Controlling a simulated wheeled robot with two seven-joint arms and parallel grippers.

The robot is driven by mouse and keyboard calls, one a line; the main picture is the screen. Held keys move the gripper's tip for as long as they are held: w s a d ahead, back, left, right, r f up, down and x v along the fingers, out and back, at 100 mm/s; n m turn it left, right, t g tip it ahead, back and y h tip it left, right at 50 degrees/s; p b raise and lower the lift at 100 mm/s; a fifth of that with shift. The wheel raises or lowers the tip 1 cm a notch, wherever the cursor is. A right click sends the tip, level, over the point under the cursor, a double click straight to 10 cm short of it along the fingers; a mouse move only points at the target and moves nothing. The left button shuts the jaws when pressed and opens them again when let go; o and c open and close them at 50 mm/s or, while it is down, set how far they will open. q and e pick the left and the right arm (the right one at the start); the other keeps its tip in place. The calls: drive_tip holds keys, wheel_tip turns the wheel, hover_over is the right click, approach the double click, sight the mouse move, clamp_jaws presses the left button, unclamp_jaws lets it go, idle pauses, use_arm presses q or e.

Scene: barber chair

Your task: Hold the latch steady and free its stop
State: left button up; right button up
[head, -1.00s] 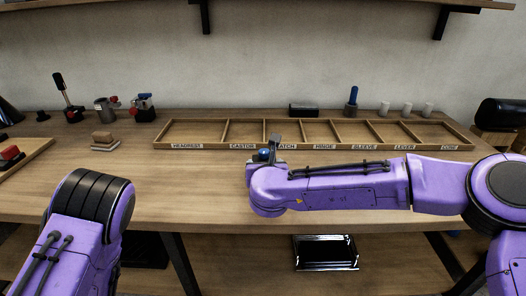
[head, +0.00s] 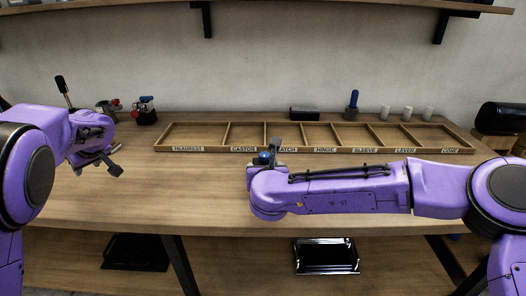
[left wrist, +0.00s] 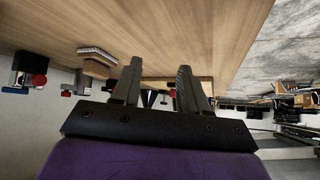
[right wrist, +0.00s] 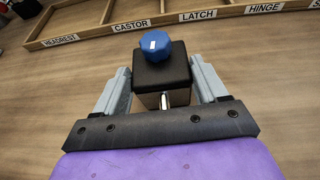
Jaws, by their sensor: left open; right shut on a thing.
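The latch (right wrist: 160,75), a dark block with a faceted blue knob (right wrist: 154,45) on top, sits between the fingers of my right gripper (right wrist: 161,92), which is shut on it. In the head view the blue knob (head: 263,158) shows at the end of my right arm, in front of the LATCH label; the block is mostly hidden. A small bright metal piece (right wrist: 165,100) shows at the block's near side. I cannot tell which part is the stop. My left gripper (head: 101,163) is open and empty over the table's left side, far from the latch.
A long wooden tray (head: 313,150) with labelled, empty compartments lies behind the latch. Fixtures (head: 145,110) stand at the back left. A black block (head: 304,113), a blue-handled item (head: 352,104) and white cylinders (head: 407,110) stand behind the tray. The table between my grippers is clear.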

use_arm(q)
drive_tip(key=w+d+m+h, duration=0.1)
drive_tip(key=w+d, duration=0.1)
drive_tip(key=d, duration=0.3)
drive_tip(key=w+d+m+h, duration=0.1)
drive_tip(key=d+m, duration=0.1)
drive_tip(key=d, duration=0.4)
drive_tip(key=w+d+m+h, duration=0.1)
drive_tip(key=w+d+m, duration=0.1)
drive_tip(key=d, duration=0.3)
drive_tip(key=shift+w+d+r+t, duration=0.1)
drive_tip(key=shift+w+d+t, duration=0.05)
drive_tip(key=shift+w+t, duration=0.15)
drive_tip(key=d+r+m+h, duration=0.2)
drive_tip(key=d+m, duration=0.2)
drive_tip(key=d, duration=0.5)
drive_tip(key=m+h, duration=0.5)
drive_tip(key=m, duration=0.4)
approach(265, 154)
drive_tip(key=x, duration=0.8)
drive_tip(key=shift+w+f, duration=0.15)
drive_tip(key=shift+f, duration=0.1)
drive_tip(key=shift+g, duration=0.4)
drive_tip(key=c, duration=0.8)
